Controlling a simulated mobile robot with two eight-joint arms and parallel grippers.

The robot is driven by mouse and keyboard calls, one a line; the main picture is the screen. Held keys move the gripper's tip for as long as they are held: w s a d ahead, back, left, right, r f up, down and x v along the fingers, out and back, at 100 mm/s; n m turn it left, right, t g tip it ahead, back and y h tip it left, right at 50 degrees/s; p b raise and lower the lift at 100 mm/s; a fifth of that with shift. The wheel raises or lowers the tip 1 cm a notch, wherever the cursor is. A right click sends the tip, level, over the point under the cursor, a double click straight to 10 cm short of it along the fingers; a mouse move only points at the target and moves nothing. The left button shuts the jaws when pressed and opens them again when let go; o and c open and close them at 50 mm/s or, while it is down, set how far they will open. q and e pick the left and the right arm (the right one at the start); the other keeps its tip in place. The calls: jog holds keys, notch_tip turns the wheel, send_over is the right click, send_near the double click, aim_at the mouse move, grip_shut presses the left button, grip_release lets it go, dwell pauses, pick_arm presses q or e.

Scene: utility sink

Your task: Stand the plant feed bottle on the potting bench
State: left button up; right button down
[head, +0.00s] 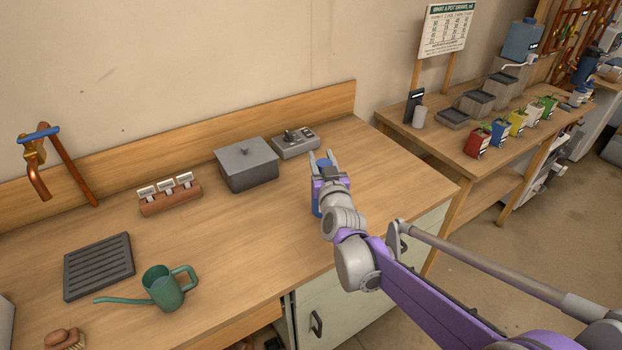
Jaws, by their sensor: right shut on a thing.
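My right gripper (322,158) is over the right part of the wooden counter (390,200), its fingers pointing away from me. It is shut on a blue object, which looks like the plant feed bottle (316,203). My gripper and wrist hide most of the bottle. I cannot tell whether its base touches the counter. A separate wooden bench (470,172) with several coloured plant pots, which looks like the potting bench, stands to the right. My left gripper is not in view.
A green watering can (165,287) and dark drain grate (99,267) are at left. On the bench, grey stepped blocks (480,102) and a pale cup (419,117) leave bare wood at the front left.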

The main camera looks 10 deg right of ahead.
jog(key=shift+w+f, duration=0.1)
jog(key=shift+f, duration=2.05)
jog(key=shift+f+b, duration=0.25)
jog(key=shift+b, duration=0.15)
jog(key=shift+c, duration=2.2)
grip_release()
jog(key=shift+r, duration=0.1)
